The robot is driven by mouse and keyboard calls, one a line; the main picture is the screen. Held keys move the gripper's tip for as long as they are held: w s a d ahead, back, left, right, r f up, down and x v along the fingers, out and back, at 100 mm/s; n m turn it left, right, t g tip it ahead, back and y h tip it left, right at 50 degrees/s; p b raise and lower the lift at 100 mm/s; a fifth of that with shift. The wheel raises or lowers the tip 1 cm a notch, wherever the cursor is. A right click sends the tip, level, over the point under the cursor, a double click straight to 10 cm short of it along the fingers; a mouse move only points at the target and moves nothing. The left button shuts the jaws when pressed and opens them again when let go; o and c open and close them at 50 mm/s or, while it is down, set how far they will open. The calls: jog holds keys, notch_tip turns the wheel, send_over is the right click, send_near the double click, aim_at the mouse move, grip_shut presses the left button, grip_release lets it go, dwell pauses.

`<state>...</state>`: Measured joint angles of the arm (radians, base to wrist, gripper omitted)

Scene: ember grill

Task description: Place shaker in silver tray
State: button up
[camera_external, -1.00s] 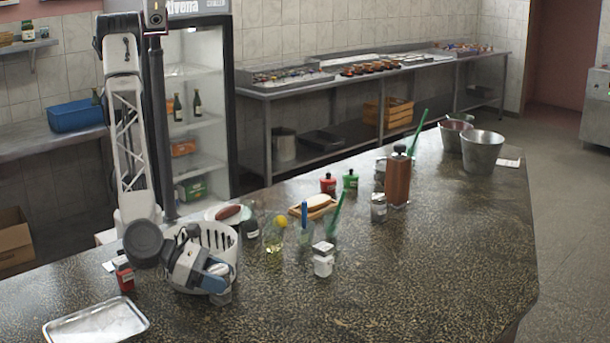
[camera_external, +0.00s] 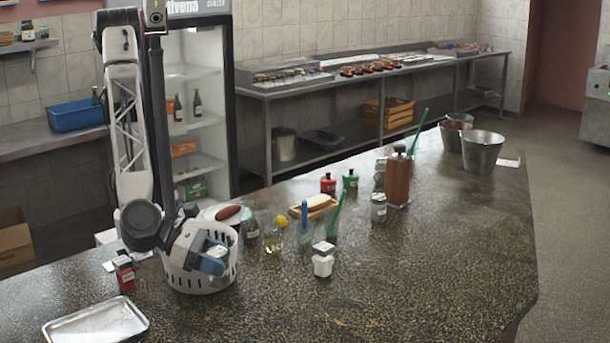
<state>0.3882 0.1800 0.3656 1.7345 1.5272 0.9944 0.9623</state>
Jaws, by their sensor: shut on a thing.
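The silver tray (camera_external: 97,322) lies on the counter at the lower left, shallow and empty. My gripper (camera_external: 216,262) is in front of the upper right wall of a white slotted basket (camera_external: 190,282), above the counter and to the right of the tray. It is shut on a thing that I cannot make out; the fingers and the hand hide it. A white shaker-like jar (camera_external: 323,264) with a grey top stands upright on the counter to the right of my gripper. A glass shaker with a metal top (camera_external: 378,209) stands farther back.
A small dark red bottle (camera_external: 124,276) stands between the tray and the basket. Several glasses and bottles, a wooden board (camera_external: 318,212), a tall brown grinder (camera_external: 397,182) and metal buckets (camera_external: 482,152) stand farther back. The front of the counter is clear.

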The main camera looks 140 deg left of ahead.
jog(key=s+d+m+t+h, duration=0.1)
jog(key=s+d+m+h, duration=0.1)
jog(key=s+d, duration=0.5)
jog(key=s+d+m+t+h, duration=0.1)
jog(key=s+d, duration=0.6)
jog(key=d, duration=1.2)
jog(key=shift+r+m+t+h, duration=0.35)
jog(key=shift+m+t+h, duration=0.05)
jog(key=shift+m+h, duration=0.2)
jog(key=shift+f, duration=0.15)
send_over(96, 331)
jog(key=shift+f, duration=3)
jog(key=shift+f, duration=1.85)
jog(key=shift+f, duration=0.2)
